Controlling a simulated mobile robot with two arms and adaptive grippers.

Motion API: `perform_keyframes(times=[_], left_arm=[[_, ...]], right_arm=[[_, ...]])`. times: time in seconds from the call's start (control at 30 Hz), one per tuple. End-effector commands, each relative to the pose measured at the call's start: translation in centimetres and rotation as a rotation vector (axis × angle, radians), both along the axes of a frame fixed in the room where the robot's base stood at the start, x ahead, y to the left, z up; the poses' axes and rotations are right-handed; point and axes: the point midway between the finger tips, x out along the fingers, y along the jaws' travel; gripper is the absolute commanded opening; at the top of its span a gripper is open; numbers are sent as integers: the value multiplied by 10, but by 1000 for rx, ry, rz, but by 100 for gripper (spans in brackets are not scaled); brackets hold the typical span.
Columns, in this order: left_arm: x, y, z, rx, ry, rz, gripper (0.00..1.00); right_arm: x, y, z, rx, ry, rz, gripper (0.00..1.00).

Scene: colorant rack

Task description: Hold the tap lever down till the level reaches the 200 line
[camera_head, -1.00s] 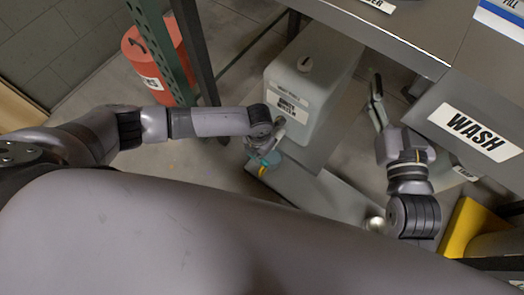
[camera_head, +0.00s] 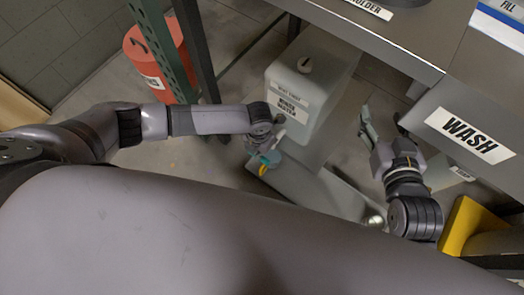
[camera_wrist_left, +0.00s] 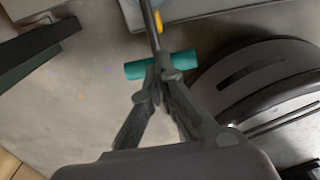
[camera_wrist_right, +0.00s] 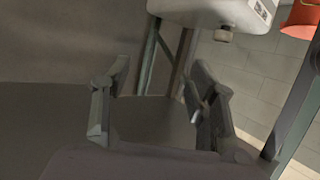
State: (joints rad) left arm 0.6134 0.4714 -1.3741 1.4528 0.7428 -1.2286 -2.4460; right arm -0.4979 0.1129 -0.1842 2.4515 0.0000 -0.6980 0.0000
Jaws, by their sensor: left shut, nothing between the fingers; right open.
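A pale grey-white tank (camera_head: 330,75) with labels on its front stands under the steel bench. Low at its front is a teal bar (camera_head: 269,158), which also shows in the left wrist view (camera_wrist_left: 183,61), with a small yellow part (camera_wrist_left: 158,20) near it. I cannot tell which part is the lever. My left gripper (camera_head: 263,146) is shut and empty, its fingertips (camera_wrist_left: 153,77) at the teal bar; contact is unclear. My right gripper (camera_head: 382,122) is open and empty, right of the tank; its fingers (camera_wrist_right: 160,85) stand apart. No level or 200 line is readable.
The steel bench with a WASH label (camera_head: 470,134) overhangs at right. A red-orange bucket (camera_head: 155,60) stands behind a green post (camera_head: 165,45) at left. A yellow object (camera_head: 470,225) is at lower right. Bare floor shows left of the tank.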

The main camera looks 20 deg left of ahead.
Motion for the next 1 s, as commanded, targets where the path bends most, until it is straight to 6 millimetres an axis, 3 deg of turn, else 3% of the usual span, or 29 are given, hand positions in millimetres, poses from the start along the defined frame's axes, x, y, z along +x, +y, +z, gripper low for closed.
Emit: perform_keyframes(times=[1.0], left_arm=[[0, 0, 22, 0, 0, 0, 0]], right_arm=[[-68, -29, -72, -114, 497, -35, 53]])
